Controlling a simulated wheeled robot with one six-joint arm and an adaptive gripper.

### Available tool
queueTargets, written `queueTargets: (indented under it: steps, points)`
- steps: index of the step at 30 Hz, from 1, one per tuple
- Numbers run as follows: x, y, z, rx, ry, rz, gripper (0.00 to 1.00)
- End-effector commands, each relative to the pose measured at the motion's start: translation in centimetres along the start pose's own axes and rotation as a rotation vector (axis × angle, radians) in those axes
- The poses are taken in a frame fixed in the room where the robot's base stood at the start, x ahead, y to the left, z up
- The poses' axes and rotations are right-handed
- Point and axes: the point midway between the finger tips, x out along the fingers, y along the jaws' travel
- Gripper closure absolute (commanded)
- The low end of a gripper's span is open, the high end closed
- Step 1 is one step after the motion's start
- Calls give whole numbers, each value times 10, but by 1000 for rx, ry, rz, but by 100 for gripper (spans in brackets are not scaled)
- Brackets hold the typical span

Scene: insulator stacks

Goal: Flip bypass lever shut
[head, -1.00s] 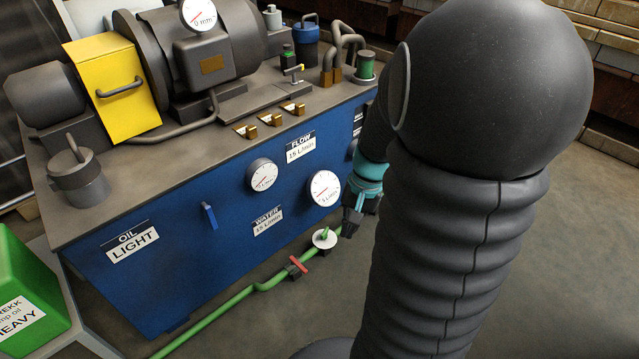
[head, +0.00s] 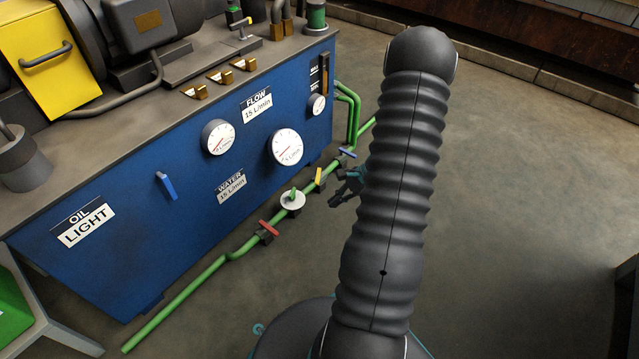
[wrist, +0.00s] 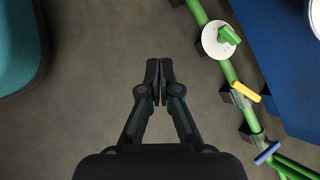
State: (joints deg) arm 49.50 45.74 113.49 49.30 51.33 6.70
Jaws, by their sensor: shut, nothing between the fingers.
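Several levers sit on a green pipe (head: 205,277) along the floor in front of the blue cabinet; none carries a readable bypass label. A red lever (head: 269,229) lies at an angle to the pipe. A yellow lever (head: 318,176) shows also in the wrist view (wrist: 246,92), slanting over the pipe. A small blue lever (head: 347,153) lies across the pipe, also in the wrist view (wrist: 267,153). My gripper (head: 334,200) is shut and empty, apart from the pipe on its open-floor side; its fingertips (wrist: 158,66) meet in the wrist view.
A white disc with a green handle (head: 292,200) sits on the pipe between the red and yellow levers. The blue cabinet (head: 120,272) has gauges and another blue lever (head: 166,186) on its front. The floor (head: 510,190) to the right is clear.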

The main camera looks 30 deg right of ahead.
Motion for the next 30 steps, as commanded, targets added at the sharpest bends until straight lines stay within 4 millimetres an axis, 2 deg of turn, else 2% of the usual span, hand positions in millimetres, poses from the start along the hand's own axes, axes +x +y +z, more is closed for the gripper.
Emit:
queueTargets:
  steps: [1, 10, 15, 18, 24, 30]
  points:
    - [10, 1, -17, 57, -13, -26, 100]
    - [52, -10, -106, 401, -69, -235, 100]
    - [65, -32, -152, 594, -92, -383, 100]
    - [58, -55, -170, 673, -100, -475, 100]
    - [32, -90, -188, 771, -114, -611, 100]
    - [27, -96, -191, 843, -135, -646, 100]
